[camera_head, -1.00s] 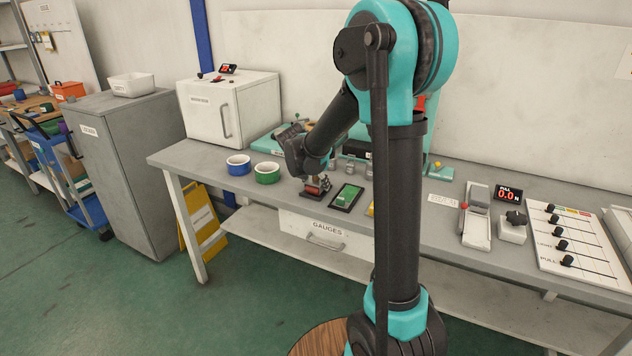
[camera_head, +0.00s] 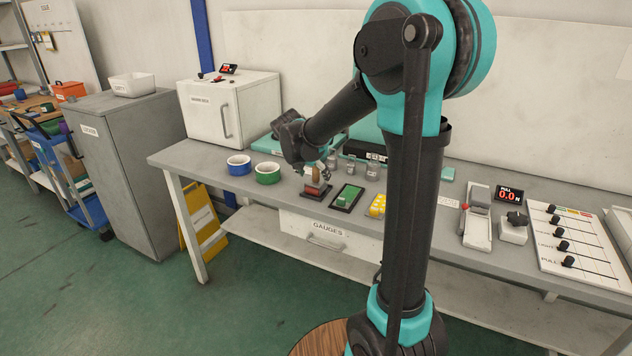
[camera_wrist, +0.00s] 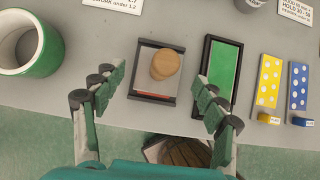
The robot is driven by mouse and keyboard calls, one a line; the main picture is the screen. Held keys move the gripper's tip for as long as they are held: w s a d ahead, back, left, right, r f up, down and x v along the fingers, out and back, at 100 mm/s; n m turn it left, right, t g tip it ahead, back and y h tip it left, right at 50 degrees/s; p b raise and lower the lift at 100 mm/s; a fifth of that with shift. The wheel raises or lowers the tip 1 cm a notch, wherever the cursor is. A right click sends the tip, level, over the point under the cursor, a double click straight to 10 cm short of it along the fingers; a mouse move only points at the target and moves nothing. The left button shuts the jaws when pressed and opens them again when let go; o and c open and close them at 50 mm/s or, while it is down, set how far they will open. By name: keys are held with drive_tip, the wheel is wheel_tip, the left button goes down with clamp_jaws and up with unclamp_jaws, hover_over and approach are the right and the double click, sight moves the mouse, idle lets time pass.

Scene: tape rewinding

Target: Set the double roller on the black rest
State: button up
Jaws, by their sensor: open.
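The black rest (camera_wrist: 140,94) lies on the bench and also shows in the head view (camera_head: 307,195). The double roller stands on it, its round wooden handle (camera_wrist: 165,64) pointing up; its reddish-brown lower part (camera_head: 318,188) shows in the head view. A thin red strip shows at the rest's near edge in the wrist view. My gripper (camera_wrist: 155,94) is open, its fingers left and right of the rest with a gap to the handle, which lies farther up the picture. In the head view my gripper (camera_head: 320,160) is just above the handle.
A green pad in a black tray (camera_wrist: 207,75) is close on the right, with yellow (camera_wrist: 268,82) and blue (camera_wrist: 298,85) dotted pieces beyond. A green ring-shaped pot (camera_wrist: 50,52) stands left, beside a blue one (camera_head: 238,166). The bench front edge is near.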

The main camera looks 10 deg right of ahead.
drive_tip(key=v, duration=0.8)
drive_tip(key=s+d+f+m+y, duration=0.2)
drive_tip(key=s+d+f+m, duration=0.2)
drive_tip(key=s+f+m, duration=0.5)
drive_tip(key=s+d+f+m+g+y, duration=0.1)
drive_tip(key=s+d+f+m, duration=0.2)
drive_tip(key=s+f+m, duration=0.6)
drive_tip(key=s+m, duration=0.7)
drive_tip(key=m, duration=0.3)
drive_tip(key=shift+d+m+y, duration=0.4)
drive_tip(key=shift+d, duration=0.15)
